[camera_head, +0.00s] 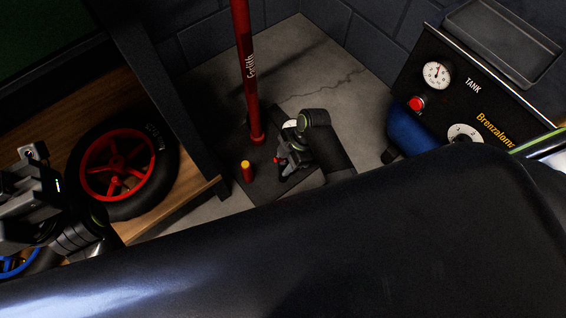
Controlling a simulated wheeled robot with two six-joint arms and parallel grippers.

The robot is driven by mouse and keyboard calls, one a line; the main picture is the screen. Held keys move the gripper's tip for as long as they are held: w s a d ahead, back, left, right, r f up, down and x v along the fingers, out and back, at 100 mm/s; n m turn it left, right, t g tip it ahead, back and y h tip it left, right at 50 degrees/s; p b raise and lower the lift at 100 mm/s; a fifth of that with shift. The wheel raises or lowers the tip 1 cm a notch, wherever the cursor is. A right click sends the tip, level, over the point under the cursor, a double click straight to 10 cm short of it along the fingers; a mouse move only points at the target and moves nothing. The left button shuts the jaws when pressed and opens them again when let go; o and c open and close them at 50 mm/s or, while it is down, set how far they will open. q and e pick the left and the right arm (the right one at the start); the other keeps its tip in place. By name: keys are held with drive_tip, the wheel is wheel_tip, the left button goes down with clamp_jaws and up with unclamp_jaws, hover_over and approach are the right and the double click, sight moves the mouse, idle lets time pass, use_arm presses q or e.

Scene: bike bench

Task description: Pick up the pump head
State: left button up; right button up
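A red floor pump (243,75) stands on the concrete floor, its tall tube rising from a dark base plate (268,190). A small red cylinder with a yellow top (247,173) stands upright on the left part of the plate; I cannot tell for sure whether it is the pump head. My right gripper (281,166) is low over the plate, right of the cylinder and apart from it. A small red bit shows at its fingertips, too small to identify. Whether the fingers are open or shut is unclear. My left arm (40,205) is at the left edge; its fingertips cannot be made out.
A black tyre on a red wheel (117,172) lies on a wooden shelf (170,205) at left, beside a dark upright post (160,75). A blue tank (410,132) with a black gauge panel (455,90) and a grey tray stands at right. Bare floor lies behind the pump.

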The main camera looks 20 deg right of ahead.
drive_tip(key=c, duration=0.7)
